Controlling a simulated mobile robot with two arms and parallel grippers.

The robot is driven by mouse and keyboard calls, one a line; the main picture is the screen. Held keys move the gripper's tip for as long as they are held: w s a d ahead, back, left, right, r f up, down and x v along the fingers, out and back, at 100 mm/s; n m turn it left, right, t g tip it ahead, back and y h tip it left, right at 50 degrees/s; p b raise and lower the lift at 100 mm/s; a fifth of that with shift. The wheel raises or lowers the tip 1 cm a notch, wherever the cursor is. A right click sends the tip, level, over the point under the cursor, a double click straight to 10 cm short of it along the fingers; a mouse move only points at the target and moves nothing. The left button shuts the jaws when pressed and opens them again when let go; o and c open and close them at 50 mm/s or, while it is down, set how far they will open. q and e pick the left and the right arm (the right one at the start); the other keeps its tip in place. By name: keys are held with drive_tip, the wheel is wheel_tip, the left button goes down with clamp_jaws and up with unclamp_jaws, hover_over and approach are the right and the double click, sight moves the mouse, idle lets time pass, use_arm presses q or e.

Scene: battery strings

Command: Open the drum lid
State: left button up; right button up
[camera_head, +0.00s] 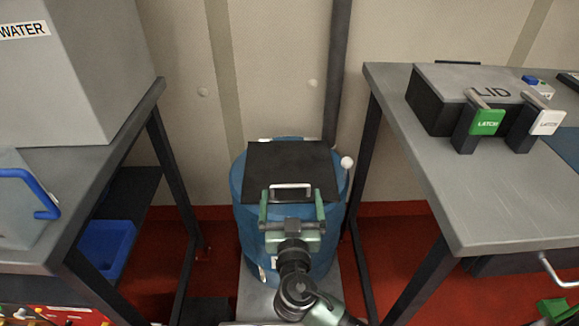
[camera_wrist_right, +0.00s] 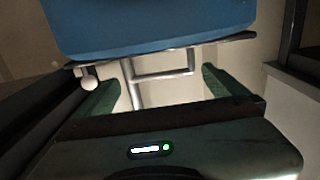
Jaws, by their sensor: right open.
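The blue drum (camera_head: 252,222) stands between two benches, with its black lid (camera_head: 290,165) lying flat on top. A light metal handle (camera_head: 291,186) is at the lid's front edge; it also shows in the right wrist view (camera_wrist_right: 165,77). My right gripper (camera_head: 292,197) is open at the front of the drum, its green fingers on either side of the handle. In the wrist view the handle lies between the fingers, with gaps to both. My left gripper is not in view.
A white ball knob (camera_head: 347,162) sits at the drum's right side. The right bench (camera_head: 430,180) carries a dark box (camera_head: 470,90) with green and white latches. The left bench (camera_head: 70,175) holds a grey water tank (camera_head: 80,75). A dark pipe (camera_head: 339,70) rises behind the drum.

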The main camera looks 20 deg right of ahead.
sight(290, 177)
drive_tip(key=shift+w+r, duration=0.15)
drive_tip(key=shift+w, duration=0.2)
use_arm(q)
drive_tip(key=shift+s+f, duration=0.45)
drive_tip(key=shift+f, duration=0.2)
use_arm(e)
drive_tip(key=x, duration=0.6)
drive_tip(key=shift+w+d, duration=0.15)
drive_tip(key=shift+w, duration=0.1)
